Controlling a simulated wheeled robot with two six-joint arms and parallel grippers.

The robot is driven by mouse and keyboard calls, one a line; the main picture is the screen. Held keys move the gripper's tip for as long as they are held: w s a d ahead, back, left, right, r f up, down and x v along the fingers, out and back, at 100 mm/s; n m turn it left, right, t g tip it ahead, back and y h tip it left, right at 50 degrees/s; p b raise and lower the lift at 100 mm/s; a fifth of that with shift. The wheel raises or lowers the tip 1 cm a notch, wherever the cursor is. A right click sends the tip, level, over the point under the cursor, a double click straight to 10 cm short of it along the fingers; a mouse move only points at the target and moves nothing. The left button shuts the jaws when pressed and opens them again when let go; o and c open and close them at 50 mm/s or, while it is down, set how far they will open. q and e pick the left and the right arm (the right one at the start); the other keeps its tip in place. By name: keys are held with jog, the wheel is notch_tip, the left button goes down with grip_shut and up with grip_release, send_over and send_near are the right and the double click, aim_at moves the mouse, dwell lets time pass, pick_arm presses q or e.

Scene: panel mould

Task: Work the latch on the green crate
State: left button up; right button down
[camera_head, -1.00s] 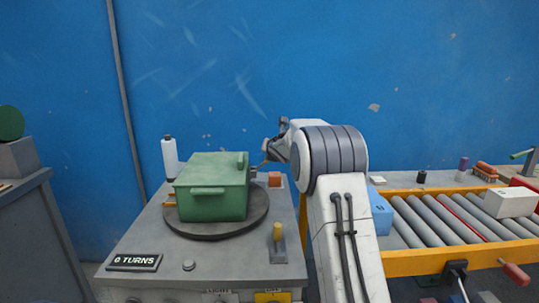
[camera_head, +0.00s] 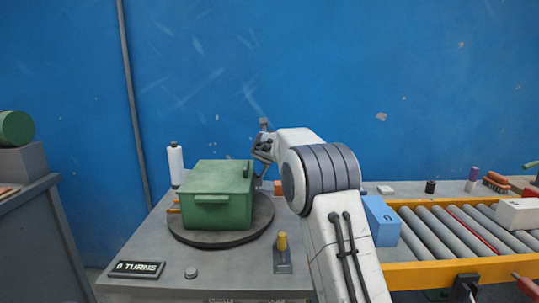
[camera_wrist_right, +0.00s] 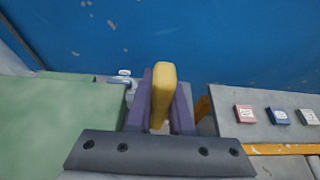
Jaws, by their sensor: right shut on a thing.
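The green crate (camera_head: 216,207) sits closed on a round dark turntable (camera_head: 190,238) on a grey bench. In the right wrist view the crate's green surface (camera_wrist_right: 55,120) fills the left side. My right gripper (camera_head: 263,150) is at the crate's right rear side. In the right wrist view its two dark fingers (camera_wrist_right: 160,110) are shut on a yellow lever (camera_wrist_right: 163,88), which stands up between them close to the crate, apparently its latch. Where the lever joins the crate is hidden. My left gripper is not in view.
A sign reading "0 TURNS" (camera_head: 137,269), a button (camera_head: 191,273) and a yellow-topped lever switch (camera_head: 282,252) are on the bench. A white bottle (camera_head: 175,164) stands behind the crate. A roller conveyor (camera_head: 450,232) with a blue box (camera_head: 380,220) lies to the right.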

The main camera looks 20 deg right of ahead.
jog(key=shift+f, duration=0.1)
jog(key=c, duration=0.8)
grip_release()
jog(key=b+v, duration=0.1)
jog(key=v, duration=0.9)
jog(key=shift+a, duration=0.15)
jog(key=shift+s, duration=0.15)
